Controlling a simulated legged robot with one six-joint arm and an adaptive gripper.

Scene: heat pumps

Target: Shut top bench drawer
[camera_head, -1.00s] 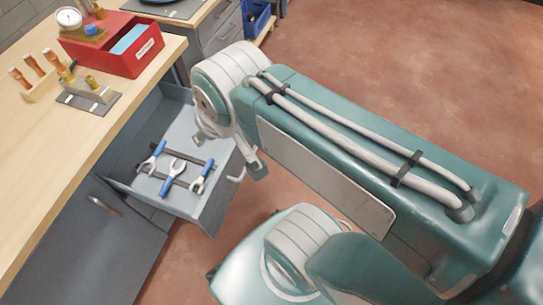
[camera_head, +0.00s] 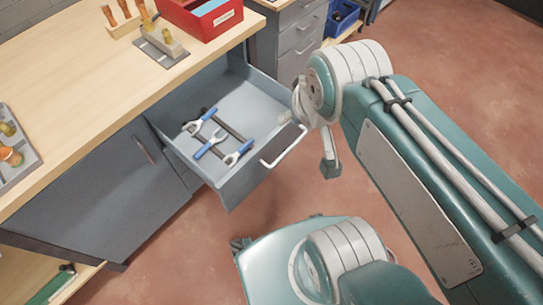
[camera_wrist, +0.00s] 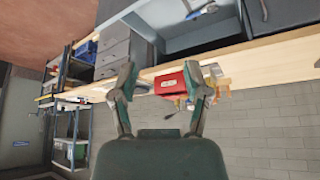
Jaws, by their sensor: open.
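The top bench drawer (camera_head: 232,185) is grey and stands pulled out from under the wooden bench top in the head view. Its pale bar handle (camera_head: 285,148) is on the front face. Several blue-handled wrenches (camera_head: 211,146) lie inside, and the drawer's open inside also shows at the top of the wrist view (camera_wrist: 185,42). My gripper (camera_wrist: 162,88) is open, with nothing between its fingers. In the head view it hangs just right of the drawer's front, apart from the handle, partly hidden by my wrist.
A red box (camera_head: 203,16) and a block with orange-handled tools (camera_head: 124,20) stand on the bench top (camera_head: 70,85). A closed cabinet door (camera_head: 100,195) is left of the drawer. Another drawer unit (camera_head: 300,40) stands behind. The reddish floor at right is clear.

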